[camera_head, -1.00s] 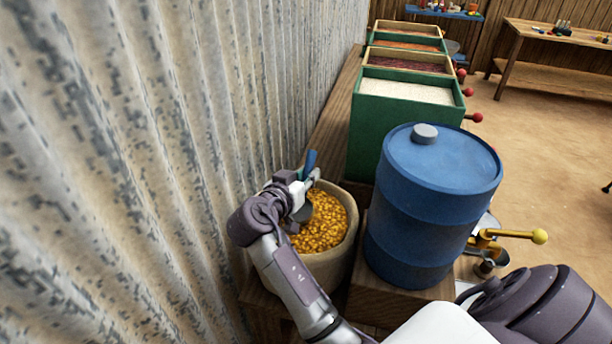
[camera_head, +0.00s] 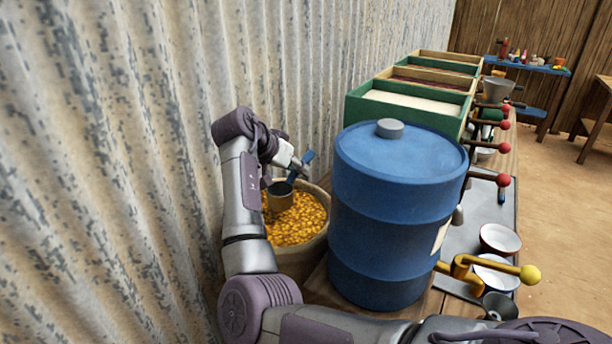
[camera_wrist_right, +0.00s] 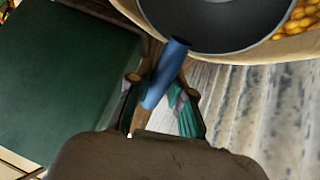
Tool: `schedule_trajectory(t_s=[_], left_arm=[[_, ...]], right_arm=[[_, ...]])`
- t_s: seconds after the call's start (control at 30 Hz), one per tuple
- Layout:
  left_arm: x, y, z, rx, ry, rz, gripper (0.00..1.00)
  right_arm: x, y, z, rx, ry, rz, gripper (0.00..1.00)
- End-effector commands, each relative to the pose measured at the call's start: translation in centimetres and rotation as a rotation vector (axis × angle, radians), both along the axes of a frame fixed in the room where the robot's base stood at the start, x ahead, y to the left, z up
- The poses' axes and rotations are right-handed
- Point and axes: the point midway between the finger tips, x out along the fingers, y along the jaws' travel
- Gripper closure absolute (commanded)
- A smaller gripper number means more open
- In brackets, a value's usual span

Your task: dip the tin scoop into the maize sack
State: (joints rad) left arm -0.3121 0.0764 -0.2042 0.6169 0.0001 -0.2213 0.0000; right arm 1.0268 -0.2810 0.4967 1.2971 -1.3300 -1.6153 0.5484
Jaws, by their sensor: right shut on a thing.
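The maize sack (camera_head: 300,262) is a beige, round, open sack full of yellow maize (camera_head: 296,222), close to the corrugated wall. The tin scoop (camera_head: 280,197) has a round cup and a blue handle (camera_head: 308,157). My right gripper (camera_head: 299,166) is shut on the handle. The cup is over the back left of the maize; I cannot tell whether its bottom touches the grains. In the right wrist view the scoop's dark grey cup (camera_wrist_right: 215,22) looks empty, beside the sack's rim (camera_wrist_right: 295,47), with the handle between my fingers (camera_wrist_right: 160,98). My left gripper is out of view.
A blue drum (camera_head: 395,215) stands right beside the sack. Green grain bins (camera_head: 405,112) stand behind it. The corrugated wall (camera_head: 140,170) is close on the left of my arm. Bowls (camera_head: 500,240) and a yellow lever (camera_head: 490,268) are at right.

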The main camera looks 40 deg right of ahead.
Motion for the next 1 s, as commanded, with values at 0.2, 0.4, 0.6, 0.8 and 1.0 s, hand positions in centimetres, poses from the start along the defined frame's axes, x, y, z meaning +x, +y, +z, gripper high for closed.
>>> schedule_trajectory(t_s=[0.2,0.4,0.6,0.8,1.0], left_arm=[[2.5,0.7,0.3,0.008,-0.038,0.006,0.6],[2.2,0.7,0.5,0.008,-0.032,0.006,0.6],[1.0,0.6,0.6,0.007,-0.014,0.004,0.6],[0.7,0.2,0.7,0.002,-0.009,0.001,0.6],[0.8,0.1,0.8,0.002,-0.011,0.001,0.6]], right_arm=[[0.0,0.2,0.6,0.0,-0.001,0.0,1.0],[-0.2,0.7,1.5,-0.001,-0.002,0.0,1.0],[-0.4,1.2,2.5,0.0,-0.002,0.002,1.0],[-0.6,1.6,3.5,-0.001,-0.002,0.0,1.0],[-0.7,1.9,4.0,-0.001,-0.002,0.0,1.0]])
